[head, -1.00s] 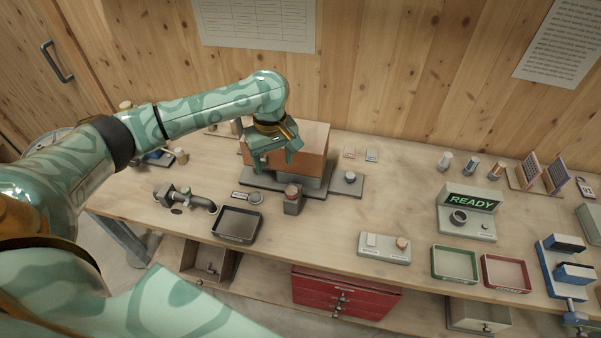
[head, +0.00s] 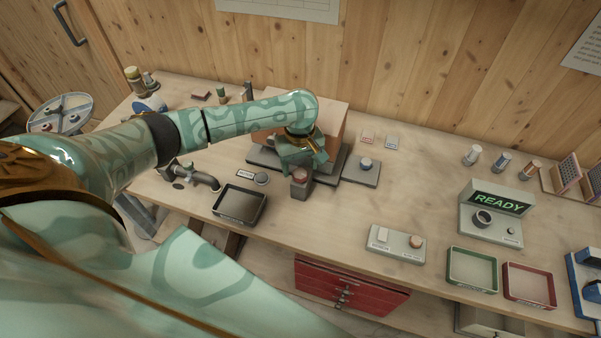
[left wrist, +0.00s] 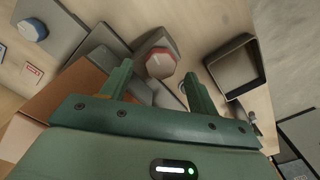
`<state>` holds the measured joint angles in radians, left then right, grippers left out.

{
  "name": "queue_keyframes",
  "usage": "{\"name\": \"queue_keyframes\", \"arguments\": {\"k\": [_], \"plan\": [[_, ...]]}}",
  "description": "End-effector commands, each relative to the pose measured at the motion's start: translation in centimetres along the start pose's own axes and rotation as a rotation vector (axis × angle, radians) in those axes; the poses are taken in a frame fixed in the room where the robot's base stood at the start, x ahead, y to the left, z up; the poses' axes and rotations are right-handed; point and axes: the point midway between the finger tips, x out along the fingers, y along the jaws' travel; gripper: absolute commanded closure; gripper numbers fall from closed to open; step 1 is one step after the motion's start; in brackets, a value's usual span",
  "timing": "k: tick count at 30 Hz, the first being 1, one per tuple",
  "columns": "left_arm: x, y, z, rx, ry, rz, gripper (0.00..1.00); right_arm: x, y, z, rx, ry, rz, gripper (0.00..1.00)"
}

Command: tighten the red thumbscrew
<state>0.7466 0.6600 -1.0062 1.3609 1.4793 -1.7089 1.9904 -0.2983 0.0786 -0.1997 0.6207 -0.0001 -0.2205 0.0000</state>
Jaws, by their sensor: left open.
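The red thumbscrew (head: 300,173) is a red faceted knob on top of a short grey post, in front of the box-shaped mixer on its dark base. In the left wrist view, the knob (left wrist: 161,62) shows red with a pale side face, in the gap just beyond the fingertips. My left gripper (head: 303,163) is just behind and above the knob in the head view. Its two fingers (left wrist: 155,78) are apart, with nothing held between them. I cannot tell how much height separates the tips from the knob. My right gripper is not in view.
The orange-brown mixer box (head: 333,118) stands close behind my left gripper. A blue knob (head: 365,163) on a grey plate is to the right. A black tray (head: 240,204) lies front left, beside a pipe fitting (head: 200,177).

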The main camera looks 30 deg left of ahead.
Motion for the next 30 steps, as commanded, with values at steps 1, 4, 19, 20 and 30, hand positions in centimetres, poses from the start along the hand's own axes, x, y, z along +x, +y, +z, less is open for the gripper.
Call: {"name": "queue_keyframes", "arguments": {"k": [1, 4, 19, 20, 30], "plan": [[1.0, 0.0, 0.0, 0.000, -0.001, -0.002, 0.40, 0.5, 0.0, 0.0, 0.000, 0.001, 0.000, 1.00], [1.8, 0.0, 0.0, 0.001, -0.001, 0.000, 0.40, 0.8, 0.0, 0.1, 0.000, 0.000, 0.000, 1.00], [2.2, 0.0, 0.0, 0.001, 0.001, 0.000, 0.79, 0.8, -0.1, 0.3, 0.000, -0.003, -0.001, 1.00], [2.2, 0.0, 0.0, 0.001, 0.000, 0.000, 0.85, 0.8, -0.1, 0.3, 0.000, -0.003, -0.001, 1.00], [1.8, 0.0, 0.1, 0.023, -0.002, -0.001, 0.84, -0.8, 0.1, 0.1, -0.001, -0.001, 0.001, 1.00]]}}
